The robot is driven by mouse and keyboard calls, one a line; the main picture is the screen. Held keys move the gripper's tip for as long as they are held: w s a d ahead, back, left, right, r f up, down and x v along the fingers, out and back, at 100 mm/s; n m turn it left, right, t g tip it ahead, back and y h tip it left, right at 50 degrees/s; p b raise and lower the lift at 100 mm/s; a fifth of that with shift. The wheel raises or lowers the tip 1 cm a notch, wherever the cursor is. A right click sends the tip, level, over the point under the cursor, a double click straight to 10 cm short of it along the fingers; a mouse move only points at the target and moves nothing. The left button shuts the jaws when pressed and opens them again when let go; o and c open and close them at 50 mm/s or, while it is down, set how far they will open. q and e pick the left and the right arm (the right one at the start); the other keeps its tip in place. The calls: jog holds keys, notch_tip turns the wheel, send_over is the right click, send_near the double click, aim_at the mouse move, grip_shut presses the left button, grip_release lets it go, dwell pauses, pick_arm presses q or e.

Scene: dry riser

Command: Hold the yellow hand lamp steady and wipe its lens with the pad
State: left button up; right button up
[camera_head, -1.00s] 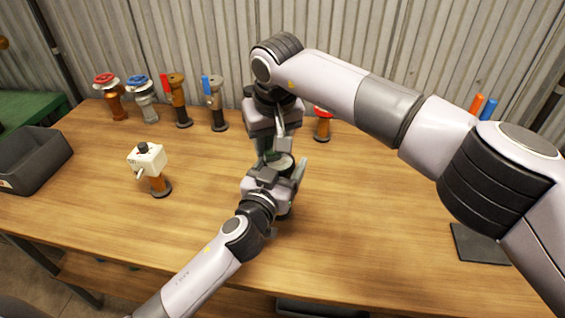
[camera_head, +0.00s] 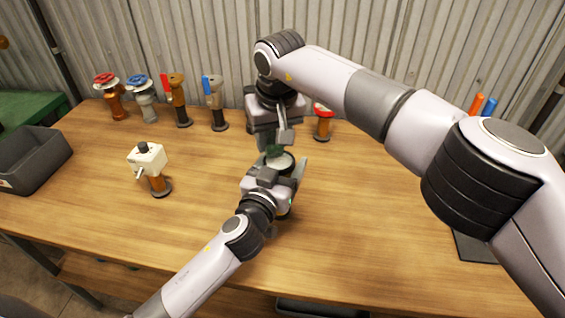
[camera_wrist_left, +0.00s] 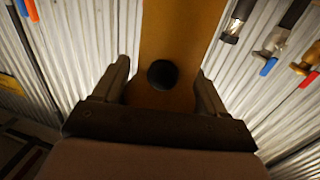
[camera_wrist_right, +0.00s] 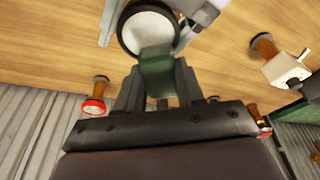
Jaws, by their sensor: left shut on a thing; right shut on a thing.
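My left gripper (camera_head: 275,178) is shut on the hand lamp, holding it above the table with its pale round lens (camera_head: 284,162) facing up. In the left wrist view the lamp's yellow-brown body (camera_wrist_left: 182,30), with a black round knob, stands between the fingers. My right gripper (camera_head: 279,140) is shut on the green pad (camera_head: 273,150), above the lens. In the right wrist view the pad (camera_wrist_right: 157,75) overlaps the near edge of the dark-rimmed lens (camera_wrist_right: 150,30). I cannot tell whether it touches the glass. The grippers hide most of the lamp in the head view.
Several valves stand along the back of the table, among them a red-wheeled one (camera_head: 323,125) behind the grippers. A white-topped fitting (camera_head: 150,165) stands left of them. A grey bin (camera_head: 32,160) is at the far left, a dark mat (camera_head: 473,246) at the right. The front middle is clear.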

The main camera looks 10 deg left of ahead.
pick_arm(q)
jog(key=shift+d+r, duration=0.1)
jog(key=shift+r, duration=0.15)
pick_arm(e)
jog(key=shift+w+d+f, duration=0.25)
jog(key=shift+w+f, duration=0.05)
jog(key=shift+f, duration=0.05)
